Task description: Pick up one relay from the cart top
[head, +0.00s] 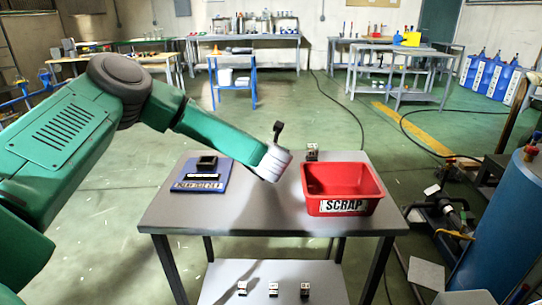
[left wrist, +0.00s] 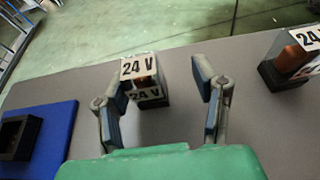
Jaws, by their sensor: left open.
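A relay marked "24 V" (left wrist: 146,92) stands upright on the grey cart top (left wrist: 60,95). In the left wrist view my left gripper (left wrist: 157,80) is open, with one finger on each side of this relay's picture position; whether the relay is within finger depth I cannot tell. A second "24 V" relay (left wrist: 294,58), with a black base, stands farther right. In the head view the left gripper (head: 278,131) is over the cart's middle, and a relay (head: 312,152) shows behind the red bin. The first relay is hidden there by my gripper.
The red SCRAP bin (head: 342,187) stands right of my gripper. A blue board (head: 201,175) with a black socket (head: 207,162) lies at left. Several small relays, one here (head: 273,290), stand on the lower shelf (head: 230,275). The cart's front middle is clear.

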